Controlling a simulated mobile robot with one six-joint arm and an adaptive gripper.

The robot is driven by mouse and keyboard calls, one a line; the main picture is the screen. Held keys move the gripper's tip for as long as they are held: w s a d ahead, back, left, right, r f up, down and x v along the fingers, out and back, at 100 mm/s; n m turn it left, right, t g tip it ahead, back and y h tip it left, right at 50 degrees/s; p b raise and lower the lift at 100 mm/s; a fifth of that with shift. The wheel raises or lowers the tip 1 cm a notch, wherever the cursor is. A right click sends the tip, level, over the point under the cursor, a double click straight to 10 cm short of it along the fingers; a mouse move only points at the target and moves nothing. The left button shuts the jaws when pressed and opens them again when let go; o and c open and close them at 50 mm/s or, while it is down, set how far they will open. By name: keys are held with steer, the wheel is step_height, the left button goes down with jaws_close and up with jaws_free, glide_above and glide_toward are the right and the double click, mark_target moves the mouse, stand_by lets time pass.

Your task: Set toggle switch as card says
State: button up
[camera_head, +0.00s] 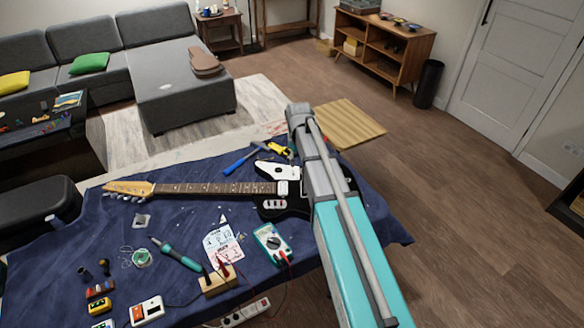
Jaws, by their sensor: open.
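A black-bodied electric guitar with a white pickguard lies on the blue cloth. My arm rises from the lower right across the guitar body. My gripper is not visible, so its place relative to the switch cannot be told.
A power strip (245,312) is at the front. Blue cloth is bare at left (95,235).

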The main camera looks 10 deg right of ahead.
steer(key=w+r+n, duration=0.1)
steer(key=w, duration=0.7)
steer(key=shift+r+p, duration=0.15)
steer(key=shift+p, duration=0.25)
steer(key=shift+f, duration=0.2)
step_height(320, 180, down, 14)
steer(key=b, duration=1.3)
steer(key=shift+s+r+b, duration=0.1)
steer(key=shift+r+b, duration=0.15)
steer(key=shift+b, duration=0.15)
jaws_close()
